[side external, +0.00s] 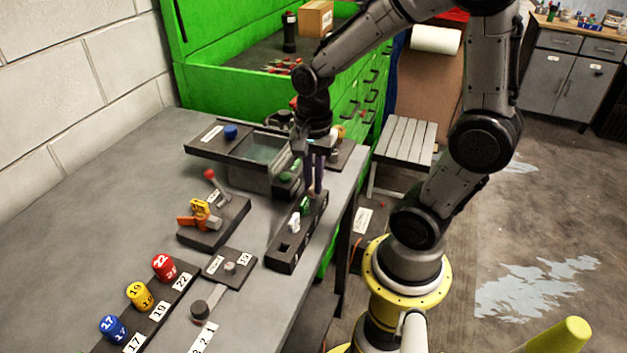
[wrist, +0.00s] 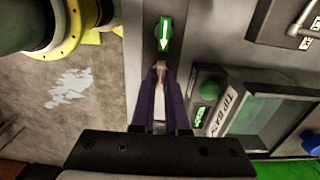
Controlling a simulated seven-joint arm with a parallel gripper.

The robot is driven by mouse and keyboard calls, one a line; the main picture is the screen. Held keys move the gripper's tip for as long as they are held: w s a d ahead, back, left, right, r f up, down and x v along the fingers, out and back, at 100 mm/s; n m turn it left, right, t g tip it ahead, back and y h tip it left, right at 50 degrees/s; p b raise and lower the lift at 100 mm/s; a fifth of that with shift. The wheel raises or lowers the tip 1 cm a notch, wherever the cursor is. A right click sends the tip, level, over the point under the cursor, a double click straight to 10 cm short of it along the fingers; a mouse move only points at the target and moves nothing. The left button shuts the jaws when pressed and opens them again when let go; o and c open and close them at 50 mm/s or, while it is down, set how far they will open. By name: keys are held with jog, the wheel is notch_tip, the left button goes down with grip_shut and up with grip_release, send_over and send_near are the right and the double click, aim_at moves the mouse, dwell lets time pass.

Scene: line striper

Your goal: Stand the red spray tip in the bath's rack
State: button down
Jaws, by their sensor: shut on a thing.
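My gripper (side external: 314,188) points down over the far end of a dark slotted strip (side external: 281,262). In the wrist view its fingers (wrist: 160,68) are shut on a small reddish-brown piece, which looks like the red spray tip; the fingers hide most of it. I cannot tell whether it is still in its slot. A green tip with a white arrow (wrist: 164,36) stands just beside it, and a white tip (side external: 294,223) stands nearer the camera. The bath (wrist: 262,103), labelled "TIP BATH", has a clear window. Its rack cannot be made out.
A green button (wrist: 209,90) sits between strip and bath. A lever block (side external: 226,225) and numbered red, yellow and blue caps (side external: 163,268) stand on the left. The grey bench (side external: 100,200) is clear at far left.

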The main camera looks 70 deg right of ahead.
jog(key=shift+r, duration=0.65)
jog(key=shift+r, duration=2.35)
jog(key=shift+r, duration=0.2)
jog(key=w+d+r, duration=0.2)
jog(key=w, duration=0.6)
jog(key=w+d+r, duration=0.1)
jog(key=w+r, duration=0.1)
jog(key=w, duration=0.6)
jog(key=shift+s+d+f, duration=0.1)
jog(key=shift+s+f, duration=0.05)
jog(key=shift+f, duration=1.3)
jog(key=shift+s+f, duration=0.1)
jog(key=shift+f, duration=1.3)
jog(key=shift+f, duration=2)
jog(key=c, duration=0.8)
grip_release()
jog(key=shift+c, duration=0.2)
